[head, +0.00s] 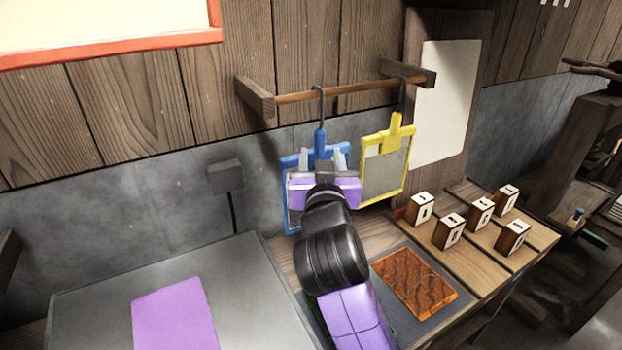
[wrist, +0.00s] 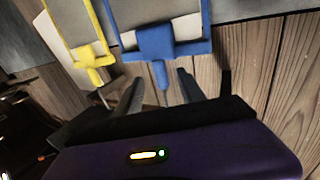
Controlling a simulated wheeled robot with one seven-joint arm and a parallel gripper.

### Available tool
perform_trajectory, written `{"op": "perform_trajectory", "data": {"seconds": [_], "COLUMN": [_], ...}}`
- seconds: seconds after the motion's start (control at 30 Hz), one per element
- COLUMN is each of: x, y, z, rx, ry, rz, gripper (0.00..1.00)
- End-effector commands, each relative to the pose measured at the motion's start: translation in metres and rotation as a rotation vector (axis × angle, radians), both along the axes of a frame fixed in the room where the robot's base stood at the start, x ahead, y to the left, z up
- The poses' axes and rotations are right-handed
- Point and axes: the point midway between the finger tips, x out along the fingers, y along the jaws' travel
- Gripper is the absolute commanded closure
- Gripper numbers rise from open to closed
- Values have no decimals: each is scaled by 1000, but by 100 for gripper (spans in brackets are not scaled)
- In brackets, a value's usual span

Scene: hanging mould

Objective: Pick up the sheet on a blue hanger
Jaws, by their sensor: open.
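The blue hanger (head: 320,142) hangs by its hook from the wooden rod, with a framed sheet below it that my gripper partly hides. In the wrist view the blue hanger (wrist: 155,42) hangs with its stem between my fingers, and part of a grey and white sheet (wrist: 165,18) shows in its frame. My gripper (head: 323,160) is in front of the blue hanger, with its fingers pointing at the upper part. It also shows in the wrist view (wrist: 160,88), open, one finger on each side of the blue stem. I cannot tell whether the fingers touch it.
A yellow hanger (head: 386,160) with a grey sheet hangs close to the right on the same wooden rod (head: 345,88). Several numbered wooden blocks (head: 450,231) stand on the bench to the right. A purple sheet (head: 173,318) lies on the grey table (head: 90,305) at left.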

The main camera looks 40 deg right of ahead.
Motion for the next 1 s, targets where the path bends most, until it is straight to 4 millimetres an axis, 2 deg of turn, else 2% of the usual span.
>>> {"op": "perform_trajectory", "data": {"seconds": [0.43,0.73,0.77,1.0], "x": [41,45,45,45], "y": [-36,-40,-40,-39], "z": [-1,-3,-3,-3], "rx": [0,0,0,0], "ry": [0,0,0,0], "rz": [2,3,3,3], "gripper": [53,53,55,100]}}
